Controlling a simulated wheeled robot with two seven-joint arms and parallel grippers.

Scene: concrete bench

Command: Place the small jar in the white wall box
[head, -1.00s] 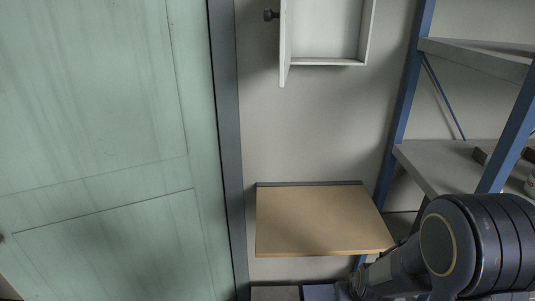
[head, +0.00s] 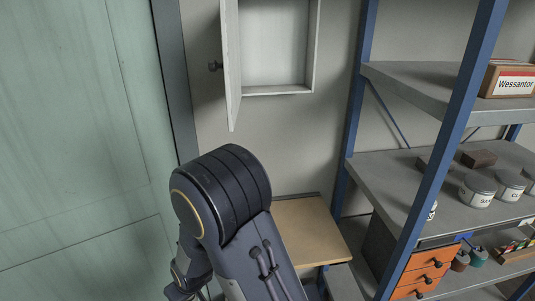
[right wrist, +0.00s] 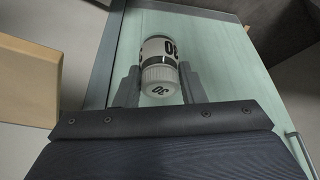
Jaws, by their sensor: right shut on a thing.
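The white wall box (head: 274,90) hangs on the wall at the top of the head view. Its door (head: 231,65), with a dark knob, stands open on the left, and the visible inside is empty. The small jar (right wrist: 158,48), white and grey with dark lettering, is in the right wrist view, with its ribbed white lid towards the camera. My right gripper (right wrist: 160,76) is shut on it, one finger on each side. In the head view my right arm is below the box, and its fingers and the jar cannot be seen. My left gripper is not in view.
A wooden wall shelf (head: 305,230) is partly behind my arm. A metal rack with blue posts (head: 442,150) stands on the right, with white pots (head: 478,190), a labelled box (head: 512,79) and orange drawers (head: 424,271). A green door (head: 75,130) is on the left.

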